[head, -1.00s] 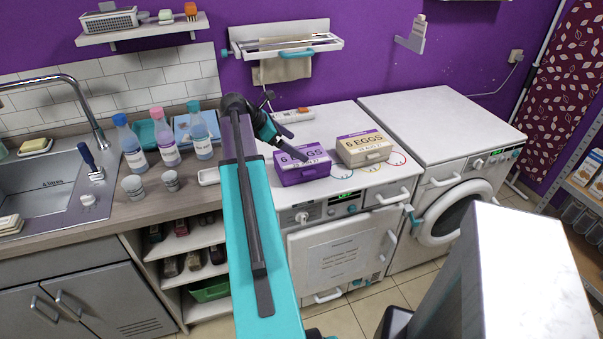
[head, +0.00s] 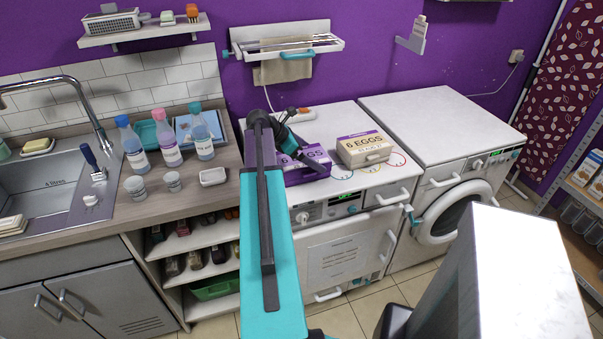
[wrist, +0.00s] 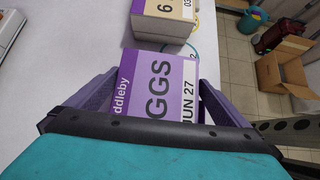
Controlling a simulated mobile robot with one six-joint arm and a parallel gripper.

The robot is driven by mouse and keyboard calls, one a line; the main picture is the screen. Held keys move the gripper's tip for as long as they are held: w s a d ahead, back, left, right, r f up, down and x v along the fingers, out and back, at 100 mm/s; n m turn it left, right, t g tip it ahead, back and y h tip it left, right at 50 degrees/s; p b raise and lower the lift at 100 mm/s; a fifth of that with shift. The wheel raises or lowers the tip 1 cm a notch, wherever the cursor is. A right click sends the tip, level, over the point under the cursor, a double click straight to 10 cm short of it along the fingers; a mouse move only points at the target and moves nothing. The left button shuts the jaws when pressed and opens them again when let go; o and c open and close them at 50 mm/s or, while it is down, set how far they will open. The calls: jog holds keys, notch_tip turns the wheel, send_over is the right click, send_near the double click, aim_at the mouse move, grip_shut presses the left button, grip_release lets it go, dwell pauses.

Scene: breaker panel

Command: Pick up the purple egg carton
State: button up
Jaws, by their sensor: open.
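The purple egg carton (head: 309,171) sits on the white top of the left appliance, partly hidden by my arm in the head view. In the wrist view the carton's labelled lid (wrist: 162,88) lies between my gripper's two fingers. My gripper (wrist: 155,90) is open, with one finger on each side of the carton. I cannot tell whether the fingers touch it. In the head view my gripper (head: 306,155) is at the carton's upper side. A beige egg carton (head: 365,149) stands right beside it, and also shows in the wrist view (wrist: 165,20).
A white power strip (head: 298,115) lies behind the carton. The white washing machine (head: 440,130) stands to the right with a bare top. A towel rail (head: 290,47) hangs on the wall above.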

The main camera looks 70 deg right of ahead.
jog(key=shift+p+x, duration=0.9)
jog(key=shift+x, duration=1.1)
jog(key=shift+s+d+f, duration=0.35)
jog(key=shift+d, duration=0.05)
jog(key=shift+c, duration=0.3)
jog(key=c, duration=0.7)
